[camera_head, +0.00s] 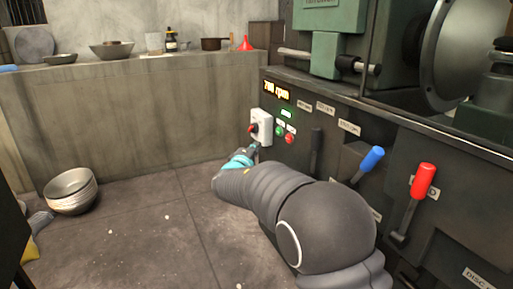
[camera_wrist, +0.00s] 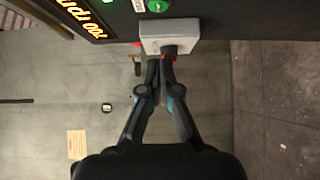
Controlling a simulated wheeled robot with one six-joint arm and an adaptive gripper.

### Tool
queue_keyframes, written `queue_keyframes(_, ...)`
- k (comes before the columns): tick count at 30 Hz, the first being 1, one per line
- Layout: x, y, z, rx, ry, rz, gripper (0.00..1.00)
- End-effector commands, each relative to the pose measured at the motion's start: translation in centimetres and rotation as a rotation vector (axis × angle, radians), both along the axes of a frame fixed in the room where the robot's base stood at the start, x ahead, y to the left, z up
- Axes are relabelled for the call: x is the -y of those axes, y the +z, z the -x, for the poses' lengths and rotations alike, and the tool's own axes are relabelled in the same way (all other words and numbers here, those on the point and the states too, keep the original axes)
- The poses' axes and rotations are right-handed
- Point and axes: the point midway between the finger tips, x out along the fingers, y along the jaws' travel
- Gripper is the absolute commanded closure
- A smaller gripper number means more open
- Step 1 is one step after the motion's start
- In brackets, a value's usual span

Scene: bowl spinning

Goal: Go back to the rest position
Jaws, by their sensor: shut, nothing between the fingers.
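My gripper (camera_wrist: 161,62) is shut, with its fingertips together right by the black and red knob of a light grey switch box (camera_wrist: 170,32). I cannot tell whether the tips touch the knob. In the head view my gripper (camera_head: 254,148) shows small at the end of my dark grey arm, just below the same switch box (camera_head: 261,127). The arm reaches forward from the lower right. The machine's lit display (camera_head: 276,90) reads 700 rpm.
The machine panel carries green and red buttons (camera_head: 290,137), a blue-handled lever (camera_head: 371,159) and a red-handled lever (camera_head: 422,181) close to my arm. A concrete counter (camera_head: 120,115) runs behind. The floor between is clear.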

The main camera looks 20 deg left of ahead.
Motion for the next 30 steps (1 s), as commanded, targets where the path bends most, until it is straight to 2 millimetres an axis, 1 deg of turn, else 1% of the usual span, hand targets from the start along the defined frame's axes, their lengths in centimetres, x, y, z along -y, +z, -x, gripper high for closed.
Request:
queue_keyframes(18, 0.0, 0.0, 0.0, 0.0, 0.0, 0.001, 1.0)
queue_keyframes(23, 0.2, -0.3, -0.1, -0.009, -0.01, 0.059, 1.0)
queue_keyframes(26, 1.6, -2.9, 0.2, -0.089, -0.059, 0.083, 1.0)
queue_keyframes(28, 3.2, -5.9, 0.9, -0.177, -0.105, 0.102, 1.0)
queue_keyframes(30, 5.1, -8.4, 2.1, -0.27, -0.154, 0.11, 1.0)
